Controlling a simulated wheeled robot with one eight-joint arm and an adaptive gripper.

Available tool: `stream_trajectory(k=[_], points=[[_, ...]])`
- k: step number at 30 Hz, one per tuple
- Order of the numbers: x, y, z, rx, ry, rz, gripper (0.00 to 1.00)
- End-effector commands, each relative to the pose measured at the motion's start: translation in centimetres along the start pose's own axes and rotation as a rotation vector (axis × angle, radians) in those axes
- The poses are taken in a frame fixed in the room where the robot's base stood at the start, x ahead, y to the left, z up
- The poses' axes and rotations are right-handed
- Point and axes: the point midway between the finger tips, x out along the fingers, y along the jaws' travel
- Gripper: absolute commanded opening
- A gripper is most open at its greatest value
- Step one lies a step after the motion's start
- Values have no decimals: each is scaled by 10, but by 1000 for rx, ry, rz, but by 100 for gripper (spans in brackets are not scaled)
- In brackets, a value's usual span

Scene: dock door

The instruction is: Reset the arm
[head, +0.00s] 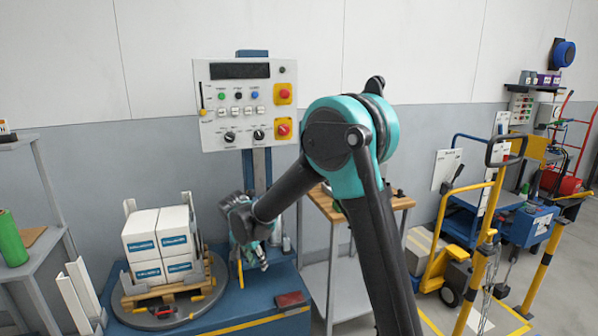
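My gripper (262,262) shows at the end of my teal and black arm, left of the picture's middle. It hangs low in front of the blue post, to the right of the stacked white boxes. It is small and partly hidden by my own wrist, so I cannot tell whether its fingers are apart. I see nothing clearly held in it. My arm is bent, with its large teal joint high in the middle of the view.
A control panel (228,125) stands on a blue post behind my arm. White boxes (142,238) sit on a wooden pallet over a round turntable (160,318). A wooden-topped workbench (403,203) is right behind my arm. Yellow posts (545,265) and carts stand at right.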

Motion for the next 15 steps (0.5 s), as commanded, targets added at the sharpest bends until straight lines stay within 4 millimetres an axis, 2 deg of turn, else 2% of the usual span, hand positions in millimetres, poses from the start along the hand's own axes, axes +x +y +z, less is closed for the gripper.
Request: stream_trajectory(k=[1, 7, 11, 15], points=[[-2, 27, -13, -12, -7, -5, 31], [-9, 124, -38, -111, -32, -48, 31], [-11, 185, -41, -172, -35, -80, 31], [-11, 247, -33, -236, -26, -113, 31]])
